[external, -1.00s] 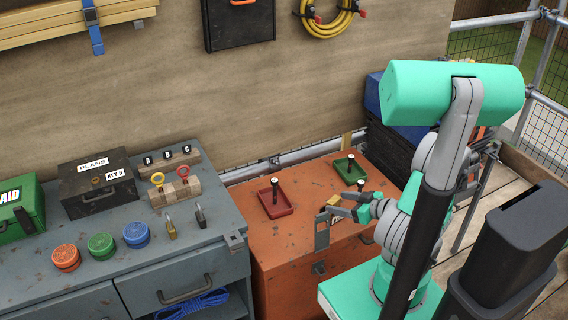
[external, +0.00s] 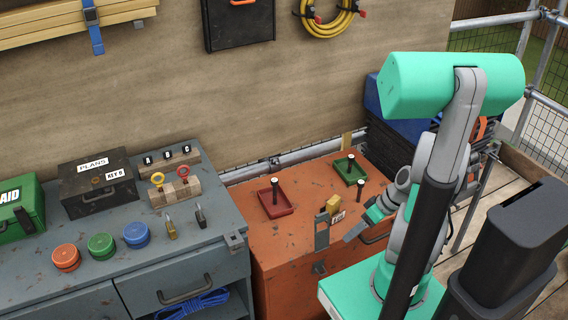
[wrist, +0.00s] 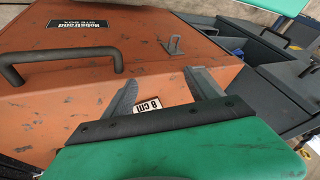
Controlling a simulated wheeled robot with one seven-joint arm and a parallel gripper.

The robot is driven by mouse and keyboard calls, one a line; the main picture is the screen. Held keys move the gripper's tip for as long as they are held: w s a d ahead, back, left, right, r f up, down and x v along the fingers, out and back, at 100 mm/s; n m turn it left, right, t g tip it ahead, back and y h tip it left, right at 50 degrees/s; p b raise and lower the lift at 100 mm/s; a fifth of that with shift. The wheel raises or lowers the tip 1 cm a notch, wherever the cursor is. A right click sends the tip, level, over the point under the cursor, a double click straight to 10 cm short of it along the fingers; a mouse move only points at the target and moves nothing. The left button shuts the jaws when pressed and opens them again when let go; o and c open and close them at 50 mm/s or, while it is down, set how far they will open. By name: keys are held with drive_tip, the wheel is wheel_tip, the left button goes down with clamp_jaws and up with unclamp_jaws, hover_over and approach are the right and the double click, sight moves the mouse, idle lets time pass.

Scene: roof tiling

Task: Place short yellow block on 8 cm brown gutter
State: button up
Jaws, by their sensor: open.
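A small yellow block (external: 333,203) stands near the front edge of the orange chest in the external view, beside a pale label (external: 338,216). My gripper (external: 366,222) is open and empty, just right of the block and apart from it. In the wrist view its two fingers (wrist: 165,92) are spread, with an "8 cm" label (wrist: 150,106) showing between them. The yellow block does not show clearly in the wrist view. I cannot make out a brown gutter in either view; what the block rests on is too small to tell.
Another dark peg (external: 360,188) stands close behind my gripper. A grey bench stands left.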

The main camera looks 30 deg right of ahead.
drive_tip(key=w+a+r+m+g+h, duration=0.1)
drive_tip(key=w+r+m+h, duration=0.3)
drive_tip(key=r, duration=0.5)
drive_tip(key=shift+w+a+r+h, duration=0.35)
drive_tip(key=shift+w+r+h, duration=0.05)
drive_tip(key=shift+w+h, duration=0.25)
wheel_tip(320, 180, up, 19)
drive_tip(key=w+a+p, duration=0.1)
drive_tip(key=p, duration=1.5)
drive_tip(key=shift+t+p, duration=0.3)
drive_tip(key=shift+a, duration=0.1)
